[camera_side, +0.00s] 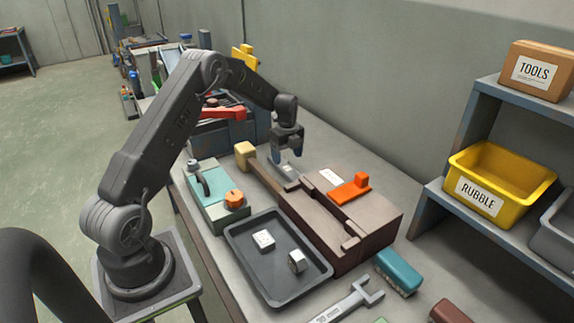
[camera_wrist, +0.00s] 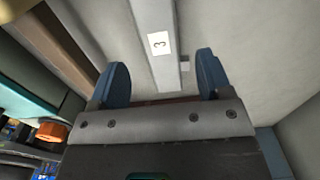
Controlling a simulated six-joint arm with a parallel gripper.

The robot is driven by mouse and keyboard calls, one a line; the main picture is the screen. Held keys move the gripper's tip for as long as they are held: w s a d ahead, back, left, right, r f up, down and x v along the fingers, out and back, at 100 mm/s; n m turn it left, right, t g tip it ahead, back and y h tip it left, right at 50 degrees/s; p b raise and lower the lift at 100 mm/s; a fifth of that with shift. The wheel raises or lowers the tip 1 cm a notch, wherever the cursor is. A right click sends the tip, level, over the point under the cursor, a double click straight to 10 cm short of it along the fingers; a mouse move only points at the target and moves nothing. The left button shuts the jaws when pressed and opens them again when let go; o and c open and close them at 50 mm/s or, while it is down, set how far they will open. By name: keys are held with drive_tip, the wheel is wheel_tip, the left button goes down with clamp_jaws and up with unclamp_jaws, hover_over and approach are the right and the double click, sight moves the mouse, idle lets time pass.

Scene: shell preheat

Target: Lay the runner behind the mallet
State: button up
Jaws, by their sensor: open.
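The runner, as I take it, is a pale grey bar (camera_wrist: 153,20) with a white label "3" in the wrist view. In the side view a grey strip (camera_side: 288,176) lies on the bench below my gripper, beside the mallet. The mallet (camera_side: 245,151) has a pale wooden block head and a brown handle pointing toward the brown box. My gripper (camera_side: 288,156) is open above the strip, its fingers pointing down. In the wrist view the bar lies between the open fingers (camera_wrist: 162,66), apart from both. Whether the strip touches the mallet handle is unclear.
A brown box (camera_side: 370,250) with an orange part (camera_side: 351,188) stands in front. A dark tray (camera_side: 240,263) holds small white parts. A teal box (camera_side: 208,203) with an orange knob stands left. A blue brush (camera_side: 398,270) and a wrench (camera_side: 347,303) lie nearer. Bare bench lies toward the wall.

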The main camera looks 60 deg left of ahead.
sight(287, 168)
drive_tip(key=s+d+r+n+t, duration=0.15)
drive_tip(key=d+r, duration=0.25)
drive_tip(key=r, duration=0.4)
drive_tip(key=d+r+n+g, duration=0.1)
drive_tip(key=d+r+n, duration=0.15)
drive_tip(key=r, duration=0.55)
drive_tip(key=s+d+r+n+t, duration=0.2)
drive_tip(key=s+d+r+n, duration=0.2)
drive_tip(key=s+d+r, duration=0.45)
drive_tip(key=s+d+n+t, duration=0.1)
drive_tip(key=s+d+n, duration=0.4)
drive_tip(key=s, duration=0.4)
drive_tip(key=s+d+n+t, duration=0.2)
drive_tip(key=s+d+n, duration=0.3)
drive_tip(key=s+d, duration=0.3)
drive_tip(key=shift+s+d, duration=0.25)
drive_tip(key=shift+s, duration=0.5)
drive_tip(key=shift+f, duration=0.1)
